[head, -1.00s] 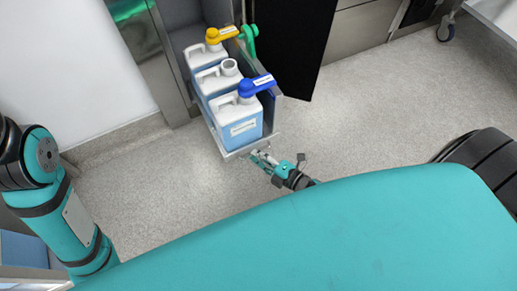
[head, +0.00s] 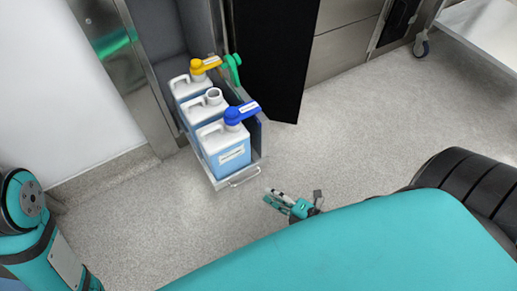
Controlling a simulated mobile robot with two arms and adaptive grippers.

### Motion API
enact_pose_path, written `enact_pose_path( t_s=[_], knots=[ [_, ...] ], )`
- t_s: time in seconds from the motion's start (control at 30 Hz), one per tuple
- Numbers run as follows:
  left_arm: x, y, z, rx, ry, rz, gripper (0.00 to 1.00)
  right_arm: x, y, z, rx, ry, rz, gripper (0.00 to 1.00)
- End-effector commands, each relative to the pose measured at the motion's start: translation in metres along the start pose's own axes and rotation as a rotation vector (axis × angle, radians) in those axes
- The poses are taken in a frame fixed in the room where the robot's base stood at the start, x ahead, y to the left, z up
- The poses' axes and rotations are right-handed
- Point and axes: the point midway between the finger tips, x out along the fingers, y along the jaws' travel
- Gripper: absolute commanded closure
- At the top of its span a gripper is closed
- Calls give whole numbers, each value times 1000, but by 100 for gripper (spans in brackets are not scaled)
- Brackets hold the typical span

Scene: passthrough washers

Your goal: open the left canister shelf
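The left canister shelf (head: 211,178) is pulled out of the cabinet over the floor. It carries canisters of blue liquid: one with a blue cap (head: 222,148) in front, one with an open neck (head: 203,109) in the middle, and one with a yellow cap (head: 190,84) at the back. A metal bar handle (head: 245,178) shows on the shelf's front edge. My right gripper (head: 268,196) is just right of and below the handle, apart from it. Its fingers look spread and empty. My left arm is at the lower left; its gripper is out of view.
A green-capped part (head: 233,68) stands behind the shelf's side wall. A dark open door panel (head: 268,60) is right of the shelf. A wheeled metal table (head: 480,30) is at the upper right. The grey floor (head: 350,130) between is clear.

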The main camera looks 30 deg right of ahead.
Motion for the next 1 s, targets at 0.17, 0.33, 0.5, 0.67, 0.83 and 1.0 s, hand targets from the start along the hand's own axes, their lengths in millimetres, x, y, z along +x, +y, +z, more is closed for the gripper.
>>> enact_pose_path(
  t_s=[0.17, 0.33, 0.5, 0.67, 0.83, 1.0],
  knots=[
    [0, 0, 0, 0, 0, 0, 66, -24, 0, 0, 1, 0, 0, 83],
    [0, 0, 0, 0, 0, 0, 66, -30, 0, 0, 1, 1, 2, 83],
    [0, 0, 0, 0, 0, 0, 66, -30, 0, 0, 0, 1, 2, 83],
    [0, 0, 0, 0, 0, 0, 66, -30, 0, 0, 0, 1, 1, 83],
    [0, 0, 0, 0, 0, 0, 66, -30, 1, 0, 1, 1, 2, 83],
    [0, -2, 4, -2, -20, -7, 66, -17, 37, -10, 55, 18, 76, 83]
  ],
)
